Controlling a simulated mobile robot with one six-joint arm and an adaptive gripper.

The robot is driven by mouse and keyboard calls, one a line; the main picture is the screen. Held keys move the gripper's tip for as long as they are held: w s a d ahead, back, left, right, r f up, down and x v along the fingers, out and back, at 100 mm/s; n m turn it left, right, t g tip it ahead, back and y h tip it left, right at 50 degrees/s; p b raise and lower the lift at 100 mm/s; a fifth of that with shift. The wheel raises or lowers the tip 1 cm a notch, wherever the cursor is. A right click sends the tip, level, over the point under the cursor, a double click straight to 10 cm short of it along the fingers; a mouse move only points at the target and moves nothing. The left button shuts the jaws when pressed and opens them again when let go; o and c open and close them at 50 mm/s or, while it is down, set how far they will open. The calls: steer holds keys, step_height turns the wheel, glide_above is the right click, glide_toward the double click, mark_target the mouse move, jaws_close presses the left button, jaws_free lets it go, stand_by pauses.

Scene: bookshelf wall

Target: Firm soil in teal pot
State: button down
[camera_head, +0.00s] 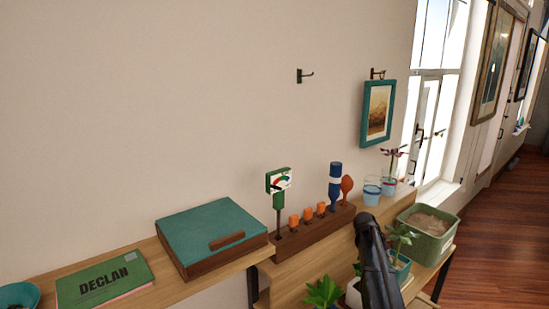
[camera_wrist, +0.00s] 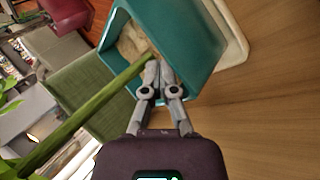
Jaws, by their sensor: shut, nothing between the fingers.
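The teal pot (camera_wrist: 187,35) fills the top middle of the wrist view, with pale brown soil (camera_wrist: 131,43) inside and a thick green stem (camera_wrist: 75,124) crossing its opening. In the head view, the teal pot (camera_head: 404,268) stands on the lower shelf, partly hidden by my dark arm. My gripper (camera_wrist: 158,65) is shut and empty, its fingertips together over the pot's opening beside the stem. I cannot tell whether the tips touch the soil. My fingertips are hidden in the head view.
A sage-green bin (camera_head: 428,244) with pale soil stands right of the pot. A leafy plant (camera_head: 324,292) is on the left. A wooden tool rack (camera_head: 312,232) and glasses (camera_head: 372,190) are on the upper shelf. A pale saucer (camera_wrist: 238,45) borders the pot.

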step_height(320, 180, up, 8)
steer(key=p, duration=0.8)
stand_by(1.3)
steer(key=s+a+f+y, duration=0.1)
steer(key=s+a+y, duration=0.1)
steer(key=s+a, duration=0.6)
steer(key=s+a+f+n+y, duration=0.1)
steer(key=s+a+y, duration=0.1)
steer(key=s+a, duration=0.5)
steer(key=s+a+f+y, duration=0.1)
steer(key=s+a+y, duration=0.1)
steer(key=s+a, duration=0.6)
steer(key=shift+s+a+f+t+y, duration=0.1)
steer(key=shift+s+a+t+y, duration=0.1)
steer(key=shift+s, duration=0.5)
steer(key=shift+s+a+f+t+y, duration=0.1)
steer(key=shift+s+a+t+y, duration=0.1)
steer(key=shift+s, duration=0.45)
